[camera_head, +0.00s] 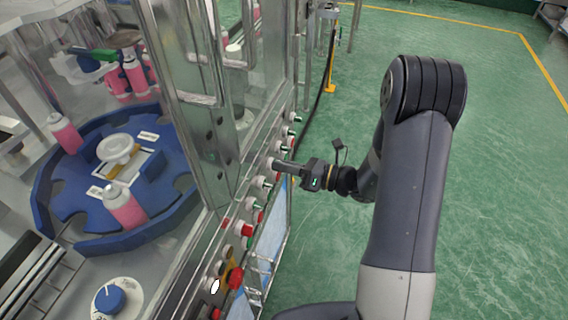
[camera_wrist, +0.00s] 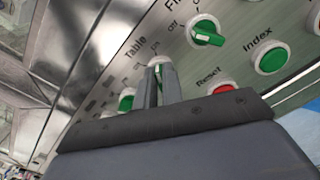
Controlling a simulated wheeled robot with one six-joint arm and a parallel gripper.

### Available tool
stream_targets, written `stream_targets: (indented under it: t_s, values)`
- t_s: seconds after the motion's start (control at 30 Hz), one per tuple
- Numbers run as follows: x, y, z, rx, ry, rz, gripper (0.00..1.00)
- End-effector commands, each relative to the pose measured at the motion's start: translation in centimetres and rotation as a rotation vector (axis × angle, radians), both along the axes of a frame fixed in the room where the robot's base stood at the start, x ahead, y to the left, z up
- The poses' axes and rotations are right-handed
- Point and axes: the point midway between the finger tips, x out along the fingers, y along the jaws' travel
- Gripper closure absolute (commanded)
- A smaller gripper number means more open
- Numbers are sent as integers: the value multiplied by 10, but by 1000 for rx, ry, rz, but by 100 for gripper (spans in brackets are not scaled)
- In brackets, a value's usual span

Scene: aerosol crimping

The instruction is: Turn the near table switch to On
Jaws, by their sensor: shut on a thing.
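The table switch (camera_wrist: 158,64) is a round knob with a pale rim under the label "Table" in the wrist view. My gripper (camera_wrist: 158,82) is shut on it, one finger on each side of its handle. The fingers hide most of the knob, so I cannot tell which position it points to. In the head view my gripper (camera_head: 277,163) reaches from the right to the row of controls on the machine's front panel (camera_head: 236,205). The switch is too small and covered there to make out.
A green "Fi..." switch (camera_wrist: 207,31), a green "Index" button (camera_wrist: 271,58) and a red "Reset" button (camera_wrist: 222,88) sit close by. A red button (camera_head: 236,278) is lower on the panel. Glass and metal posts (camera_head: 195,90) enclose a blue turntable (camera_head: 75,228). Green floor at right is clear.

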Motion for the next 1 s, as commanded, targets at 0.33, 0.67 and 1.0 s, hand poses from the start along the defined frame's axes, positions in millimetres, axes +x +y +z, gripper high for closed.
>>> stream_targets:
  t_s: [0.33,0.67,1.0]
  values:
    - [0,0,0,0,1,-1,81]
    - [0,0,0,0,0,0,70]
    - [-10,-30,-1,0,-1,-6,70]
